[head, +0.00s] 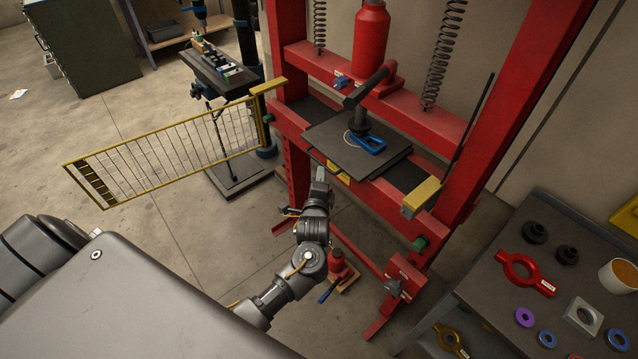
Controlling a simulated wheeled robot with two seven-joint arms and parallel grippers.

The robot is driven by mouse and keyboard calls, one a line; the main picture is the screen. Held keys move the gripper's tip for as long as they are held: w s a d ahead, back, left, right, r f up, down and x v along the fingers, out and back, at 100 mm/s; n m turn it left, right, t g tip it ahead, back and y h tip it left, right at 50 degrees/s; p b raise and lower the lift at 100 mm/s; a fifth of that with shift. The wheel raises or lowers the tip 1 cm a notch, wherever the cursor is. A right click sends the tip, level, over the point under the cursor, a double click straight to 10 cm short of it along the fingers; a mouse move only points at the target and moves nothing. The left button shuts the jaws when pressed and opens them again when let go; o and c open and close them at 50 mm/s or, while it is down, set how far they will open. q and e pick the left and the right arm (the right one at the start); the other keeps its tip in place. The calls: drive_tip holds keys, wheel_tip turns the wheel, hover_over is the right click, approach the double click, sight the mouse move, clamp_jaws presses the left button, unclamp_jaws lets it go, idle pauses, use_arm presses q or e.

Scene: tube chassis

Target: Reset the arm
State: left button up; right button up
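A dark lever arm (368,88) on the press slants above the bed. A blue clamp-like part (368,144) lies on the bed plate beside the press's ram.
A yellow mesh guard (165,155) stands swung out to the left of the press. A red bottle jack (338,264) sits low beside my arm. A grey workbench (490,290) with rings, a red holder (522,270) and a cup (620,274) is at right.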

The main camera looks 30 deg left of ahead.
use_arm(q)
drive_tip(key=shift+s+d+r, duration=0.1)
drive_tip(key=shift+s+d, duration=0.2)
drive_tip(key=shift+s, duration=0.35)
drive_tip(key=s+d+f+n+g+h, duration=0.1)
drive_tip(key=d+f+n+h, duration=0.15)
drive_tip(key=f, duration=0.55)
drive_tip(key=s+d+f+n+g+h, duration=0.15)
drive_tip(key=f+n, duration=0.25)
drive_tip(key=f, duration=0.4)
drive_tip(key=s+d+f+n+g+h, duration=0.1)
drive_tip(key=s+f+n+g, duration=0.1)
drive_tip(key=s+f, duration=0.55)
drive_tip(key=s+f+n+g+h, duration=0.15)
drive_tip(key=s+f, duration=0.25)
drive_tip(key=f, duration=0.6)
drive_tip(key=s+a+f+g, duration=0.1)
drive_tip(key=s+f, duration=0.4)
drive_tip(key=s, duration=0.7)
drive_tip(key=s+a+f+n+g+b, duration=0.1)
drive_tip(key=s+f+g, duration=0.3)
drive_tip(key=s, duration=0.8)
drive_tip(key=s+a+f+n+g+b, duration=0.1)
drive_tip(key=s+f, duration=0.5)
drive_tip(key=s, duration=0.6)
drive_tip(key=shift+s+a+f+g, duration=0.4)
drive_tip(key=shift+a+g, duration=0.1)
drive_tip(key=shift+g, duration=0.5)
